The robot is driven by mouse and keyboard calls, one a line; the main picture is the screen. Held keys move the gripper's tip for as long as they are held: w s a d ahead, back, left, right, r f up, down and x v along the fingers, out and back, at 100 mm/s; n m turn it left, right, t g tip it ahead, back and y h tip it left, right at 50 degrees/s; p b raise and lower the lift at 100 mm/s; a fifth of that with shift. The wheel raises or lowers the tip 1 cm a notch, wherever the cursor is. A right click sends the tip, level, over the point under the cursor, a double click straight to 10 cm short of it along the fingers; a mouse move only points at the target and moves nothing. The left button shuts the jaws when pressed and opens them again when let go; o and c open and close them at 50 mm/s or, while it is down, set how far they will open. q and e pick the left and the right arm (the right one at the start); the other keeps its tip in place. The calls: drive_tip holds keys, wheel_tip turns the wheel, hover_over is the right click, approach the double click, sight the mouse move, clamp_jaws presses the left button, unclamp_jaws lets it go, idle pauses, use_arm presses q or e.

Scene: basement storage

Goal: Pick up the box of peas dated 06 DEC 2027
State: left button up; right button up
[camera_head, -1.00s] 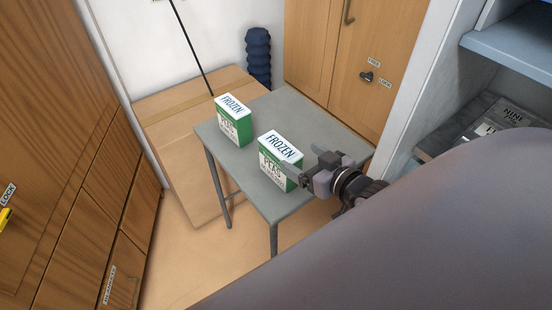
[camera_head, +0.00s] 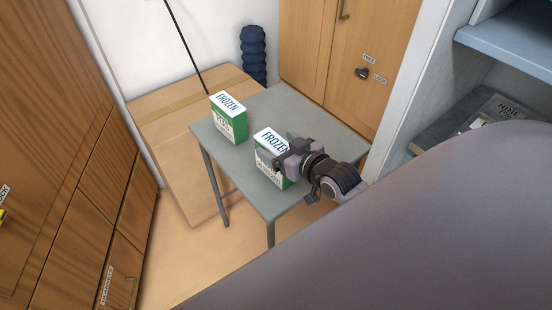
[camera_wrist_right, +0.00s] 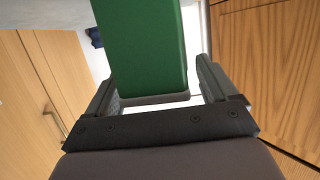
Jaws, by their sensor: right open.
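Two green-and-white boxes marked FROZEN stand upright on a small grey table (camera_head: 233,168). The farther box (camera_head: 232,125) is to the left, and PEAS could be made out on the nearer box (camera_head: 264,147) a second ago. I cannot read a date on either. My right gripper (camera_head: 280,157) is open at the right side of the nearer box and hides part of it. In the right wrist view a plain green box side (camera_wrist_right: 148,45) lies between the two spread fingers. I cannot tell whether they touch it. My left gripper is not in view.
A large cardboard box (camera_head: 175,150) stands behind and left of the table. Wooden cabinets line the left (camera_head: 60,130) and the back (camera_head: 345,60). A blue-grey shelf (camera_head: 510,50) is at the right. Bare table surface lies between the two boxes.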

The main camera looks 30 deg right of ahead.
clamp_jaws()
drive_tip(key=shift+r, duration=0.1)
